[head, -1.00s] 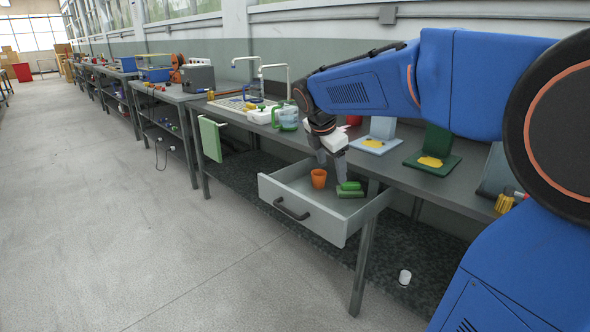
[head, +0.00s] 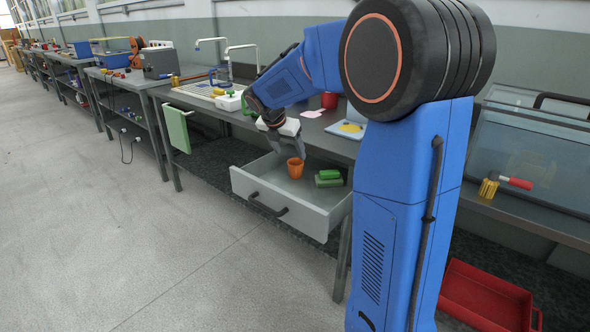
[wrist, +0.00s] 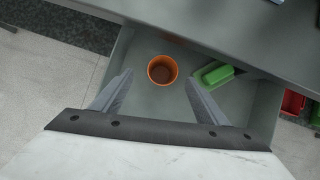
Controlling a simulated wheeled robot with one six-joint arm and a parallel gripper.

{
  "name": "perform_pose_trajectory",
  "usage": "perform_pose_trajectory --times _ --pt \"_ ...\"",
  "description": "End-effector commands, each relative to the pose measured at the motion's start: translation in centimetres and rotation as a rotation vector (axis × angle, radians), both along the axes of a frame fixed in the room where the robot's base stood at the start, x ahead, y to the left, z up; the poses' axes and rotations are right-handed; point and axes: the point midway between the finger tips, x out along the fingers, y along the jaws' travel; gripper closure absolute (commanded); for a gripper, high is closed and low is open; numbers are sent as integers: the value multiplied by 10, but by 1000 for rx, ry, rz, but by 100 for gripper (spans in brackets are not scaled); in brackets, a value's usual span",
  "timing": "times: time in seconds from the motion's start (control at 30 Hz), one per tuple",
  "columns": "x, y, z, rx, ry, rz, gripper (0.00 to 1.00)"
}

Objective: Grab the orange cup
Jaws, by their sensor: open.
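The orange cup (head: 295,168) stands upright in the open grey drawer (head: 272,200). In the wrist view the cup (wrist: 162,70) shows its open top, ahead of and between my fingers, apart from both. My gripper (head: 288,150) is open and empty above the drawer, just behind and above the cup in the head view. In the wrist view its fingers (wrist: 157,88) are spread wide, one on each side of the cup's line.
A green block-like item (head: 329,177) lies in the drawer right of the cup. The workbench (head: 335,148) overhangs the drawer's back. A red tray (head: 487,297) sits low at right. The floor in front is clear.

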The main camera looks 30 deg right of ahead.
Motion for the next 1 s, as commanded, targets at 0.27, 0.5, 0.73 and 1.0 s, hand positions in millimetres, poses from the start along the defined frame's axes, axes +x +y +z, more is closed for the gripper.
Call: perform_pose_trajectory --times 0.27,0.5,0.73,1.0 --pt "7 -12 -24 1 0 -2 33" --pt "8 -18 -37 2 1 -1 33" --pt "13 -32 -65 1 2 -2 33" --pt "15 -35 -71 0 0 -1 33"
